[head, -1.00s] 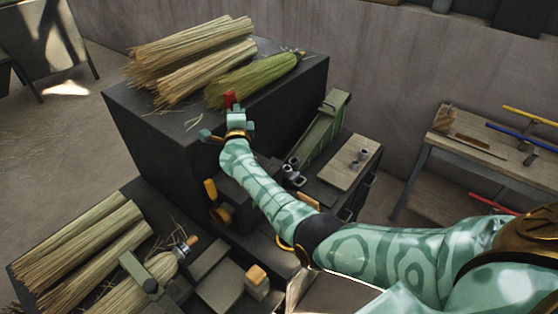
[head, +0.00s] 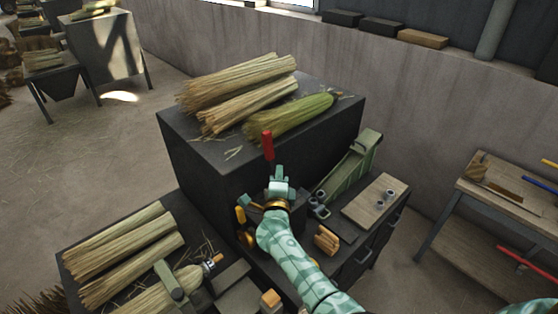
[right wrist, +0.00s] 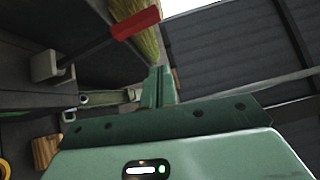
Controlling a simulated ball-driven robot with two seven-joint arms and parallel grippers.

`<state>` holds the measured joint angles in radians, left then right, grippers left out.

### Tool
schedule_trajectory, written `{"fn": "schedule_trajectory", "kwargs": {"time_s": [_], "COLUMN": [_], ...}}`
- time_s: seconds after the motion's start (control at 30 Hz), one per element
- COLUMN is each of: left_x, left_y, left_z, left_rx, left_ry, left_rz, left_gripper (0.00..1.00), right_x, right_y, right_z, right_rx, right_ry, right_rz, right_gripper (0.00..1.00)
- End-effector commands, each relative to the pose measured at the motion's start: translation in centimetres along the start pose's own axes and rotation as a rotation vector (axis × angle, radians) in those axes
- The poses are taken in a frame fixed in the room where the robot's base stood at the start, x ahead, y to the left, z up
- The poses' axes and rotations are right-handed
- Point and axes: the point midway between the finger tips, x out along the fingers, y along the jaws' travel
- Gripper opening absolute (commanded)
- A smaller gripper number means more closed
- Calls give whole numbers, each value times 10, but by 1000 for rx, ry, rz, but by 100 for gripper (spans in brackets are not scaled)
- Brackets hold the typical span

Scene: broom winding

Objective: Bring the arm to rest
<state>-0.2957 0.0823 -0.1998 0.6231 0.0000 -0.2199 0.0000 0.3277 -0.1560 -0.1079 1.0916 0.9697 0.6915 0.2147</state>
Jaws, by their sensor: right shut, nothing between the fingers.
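My right arm (head: 292,258) reaches in from the bottom of the head view. My right gripper (head: 280,178) is shut and empty, in front of the dark block's front face. In the right wrist view its closed fingers (right wrist: 161,86) point up the picture. A red-handled lever (head: 267,146) stands just beyond it; the wrist view shows the red grip (right wrist: 135,23) on a dark rod, apart from the fingers. My left gripper is not in view.
A dark block (head: 200,150) carries straw bundles (head: 240,82) and a greenish bundle (head: 290,117). A wooden board (head: 368,204) lies right of the arm. A tool bench (head: 510,195) stands farther right, with open floor between.

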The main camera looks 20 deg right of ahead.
Motion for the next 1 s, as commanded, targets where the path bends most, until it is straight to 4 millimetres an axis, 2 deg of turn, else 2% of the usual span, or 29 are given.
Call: {"fn": "schedule_trajectory", "kwargs": {"time_s": [0.13, 0.5, 0.57, 0.6, 0.67, 0.77, 0.8, 0.87, 0.9, 0.97, 1.0], "left_x": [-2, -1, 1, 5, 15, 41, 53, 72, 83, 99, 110], "left_y": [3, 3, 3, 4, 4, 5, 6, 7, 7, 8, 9], "left_z": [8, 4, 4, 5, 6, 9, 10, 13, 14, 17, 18], "left_rx": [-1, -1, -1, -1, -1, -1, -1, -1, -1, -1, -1], "left_ry": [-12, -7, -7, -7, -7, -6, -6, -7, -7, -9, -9], "left_rz": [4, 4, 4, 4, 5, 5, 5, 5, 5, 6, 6], "left_gripper": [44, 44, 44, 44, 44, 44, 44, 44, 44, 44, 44], "right_x": [-3, -3, -4, -6, -14, -36, -49, -71, -88, -113, -132], "right_y": [0, 1, 6, 14, 38, 103, 136, 188, 222, 269, 300], "right_z": [0, 0, 0, -1, -2, -6, -8, -13, -18, -25, -32], "right_rx": [1, 0, -10, -29, -84, -242, -322, -451, -533, -654, -729], "right_ry": [0, 0, -5, -14, -39, -122, -167, -244, -297, -380, -436], "right_rz": [0, 0, 4, 10, 26, 74, 101, 144, 174, 219, 249], "right_gripper": [0, 0, 0, 0, 0, 0, 0, 0, 0, 0, 0]}}
